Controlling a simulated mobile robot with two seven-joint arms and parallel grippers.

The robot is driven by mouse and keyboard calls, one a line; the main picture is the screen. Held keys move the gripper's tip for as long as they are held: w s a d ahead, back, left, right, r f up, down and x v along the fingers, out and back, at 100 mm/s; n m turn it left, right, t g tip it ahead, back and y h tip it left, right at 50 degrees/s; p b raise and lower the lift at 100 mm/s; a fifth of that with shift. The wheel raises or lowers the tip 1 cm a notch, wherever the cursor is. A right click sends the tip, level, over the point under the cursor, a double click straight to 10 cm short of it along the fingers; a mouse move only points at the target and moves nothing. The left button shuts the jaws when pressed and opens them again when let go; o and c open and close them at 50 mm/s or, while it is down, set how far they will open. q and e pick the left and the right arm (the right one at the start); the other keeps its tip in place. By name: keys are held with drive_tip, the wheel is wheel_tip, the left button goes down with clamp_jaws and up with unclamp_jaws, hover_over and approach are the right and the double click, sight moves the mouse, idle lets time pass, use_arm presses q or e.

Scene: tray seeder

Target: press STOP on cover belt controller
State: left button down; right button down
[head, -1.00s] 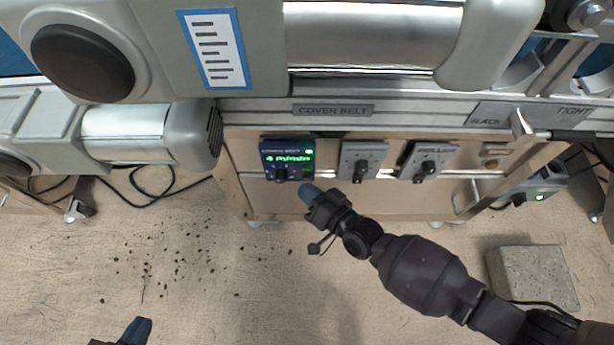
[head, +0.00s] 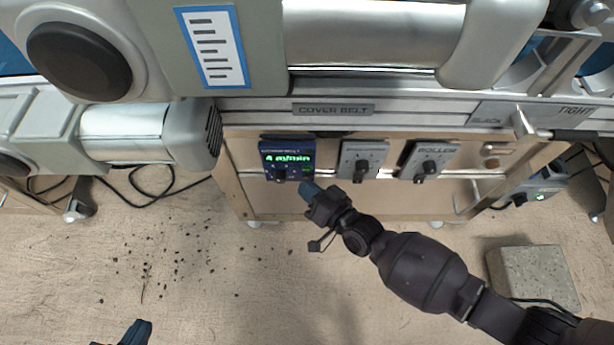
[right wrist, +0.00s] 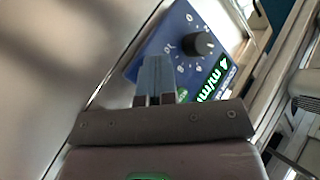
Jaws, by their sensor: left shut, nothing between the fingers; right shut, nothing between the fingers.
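The cover belt controller (head: 288,148) is a blue box with a green display reading about "4 m/min" and a dark knob. It hangs on the wooden frame under the "COVER BELT" label. In the right wrist view its blue face (right wrist: 155,58) fills the upper middle, with the black knob and lit display. My right gripper (head: 308,191) is shut and empty, its blue tips just below the controller. In the right wrist view its fingers (right wrist: 156,75) overlap the lower part of the face; contact cannot be told. The STOP button is not clearly visible. My left gripper (head: 138,330) is shut at the bottom left.
Two grey knob boxes, a plain one (head: 361,158) and one marked "ROLLER" (head: 428,160), sit to the right of the controller. A conveyor rail (head: 420,108) runs above them. A stone block (head: 533,280) stands on the floor at right.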

use_arm(q)
drive_tip(key=shift+r, duration=0.1)
drive_tip(key=shift+w+r, duration=0.2)
drive_tip(key=shift+r, duration=0.15)
use_arm(e)
drive_tip(key=shift+s, duration=0.8)
